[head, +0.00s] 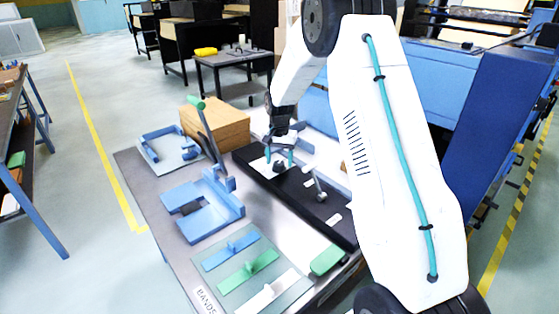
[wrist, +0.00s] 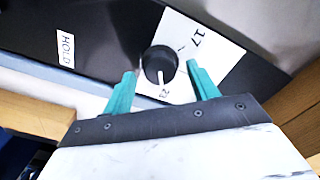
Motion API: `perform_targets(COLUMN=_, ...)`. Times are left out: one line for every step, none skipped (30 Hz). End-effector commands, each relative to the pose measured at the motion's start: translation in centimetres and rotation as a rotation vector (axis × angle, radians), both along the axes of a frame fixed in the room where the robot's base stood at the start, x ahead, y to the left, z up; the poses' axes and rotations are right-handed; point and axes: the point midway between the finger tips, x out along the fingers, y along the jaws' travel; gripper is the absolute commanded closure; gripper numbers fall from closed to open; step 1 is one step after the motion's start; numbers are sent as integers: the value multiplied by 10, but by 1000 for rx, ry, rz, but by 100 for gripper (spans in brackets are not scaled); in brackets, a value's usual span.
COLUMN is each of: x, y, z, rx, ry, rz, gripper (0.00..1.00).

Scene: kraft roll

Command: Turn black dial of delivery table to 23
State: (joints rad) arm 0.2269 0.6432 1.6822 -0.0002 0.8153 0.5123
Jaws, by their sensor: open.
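The black dial (wrist: 158,62) sits on a white card (wrist: 213,62) on a black panel (wrist: 100,35). A white mark on the dial points toward the lower printed number, which is small and hard to read; 17 is printed at the upper right. My gripper (wrist: 161,69) is open, with one teal finger on each side of the dial. I cannot tell whether the fingers touch it. In the head view, my gripper (head: 280,156) is over the dial (head: 278,167) on the panel of the delivery table (head: 150,190).
A HOLD label (wrist: 66,49) is on the panel. A small lever (head: 319,190) stands nearer on the panel. A wooden block (head: 222,128), a blue fixture with a green-tipped lever (head: 215,205) and a green pad (head: 327,260) are on the table.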

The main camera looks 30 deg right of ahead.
Motion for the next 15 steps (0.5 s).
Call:
perform_targets(x=1, y=0, z=8, rx=-1, ry=-4, rz=0, gripper=41)
perform_targets(x=1, y=0, z=13, rx=-1, ry=-4, rz=0, gripper=41)
perform_targets(x=1, y=-1, z=20, rx=-1, ry=-4, rz=0, gripper=41)
perform_targets(x=1, y=-1, z=26, rx=-1, ry=-4, rz=0, gripper=41)
perform_targets(x=1, y=-1, z=32, rx=-1, ry=-4, rz=0, gripper=41)
perform_targets(x=1, y=-1, z=38, rx=-1, ry=-4, rz=-1, gripper=41)
perform_targets(x=1, y=-1, z=43, rx=-1, ry=-4, rz=-1, gripper=41)
perform_targets(x=1, y=-1, z=48, rx=-1, ry=-4, rz=-1, gripper=41)
perform_targets(x=1, y=-1, z=54, rx=-1, ry=-4, rz=-1, gripper=41)
perform_targets(x=1, y=-1, z=57, rx=-1, ry=-4, rz=-1, gripper=41)
perform_targets(x=0, y=-1, z=60, rx=-1, ry=-2, rz=-1, gripper=41)
perform_targets(x=0, y=-1, z=64, rx=-1, ry=-2, rz=-1, gripper=41)
perform_targets(x=0, y=-1, z=66, rx=-1, ry=-2, rz=-1, gripper=41)
perform_targets(x=0, y=-1, z=68, rx=-1, ry=-2, rz=-1, gripper=41)
perform_targets(x=0, y=-1, z=70, rx=-1, ry=-2, rz=-1, gripper=41)
